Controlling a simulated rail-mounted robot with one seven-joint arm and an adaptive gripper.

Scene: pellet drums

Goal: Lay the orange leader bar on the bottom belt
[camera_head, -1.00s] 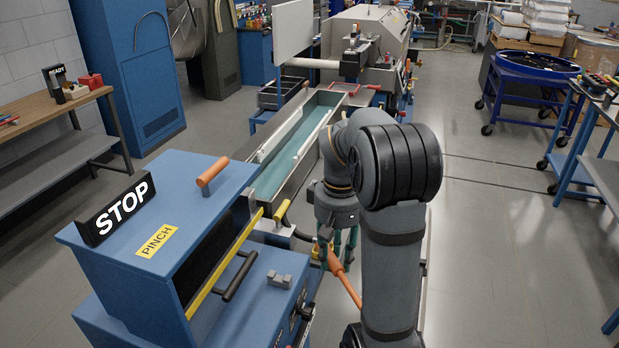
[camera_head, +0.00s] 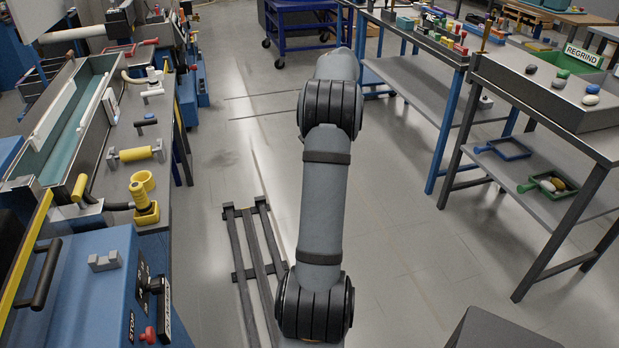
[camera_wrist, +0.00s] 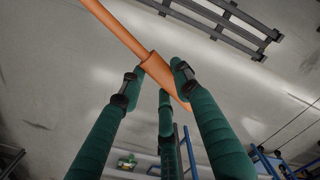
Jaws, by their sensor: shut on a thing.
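The orange leader bar (camera_wrist: 118,30) shows in the wrist view as a long thin rod widening to a broader, pointed end. My gripper (camera_wrist: 158,80) has green fingers closed around that broader end, and the rod runs to the upper left. In the head view my gripper and the bar are out of sight, and only my arm shows. The blue machine (camera_head: 85,270) with a yellow-edged opening is at the lower left. Its bottom belt cannot be made out in these frames.
A trough with a teal strip (camera_head: 62,130) runs behind the blue machine. A dark slatted frame (camera_head: 247,255) lies on the floor left of my arm. A regrind bench (camera_head: 560,100) and a shelved table (camera_head: 430,85) stand at right. Floor between them and my arm is clear.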

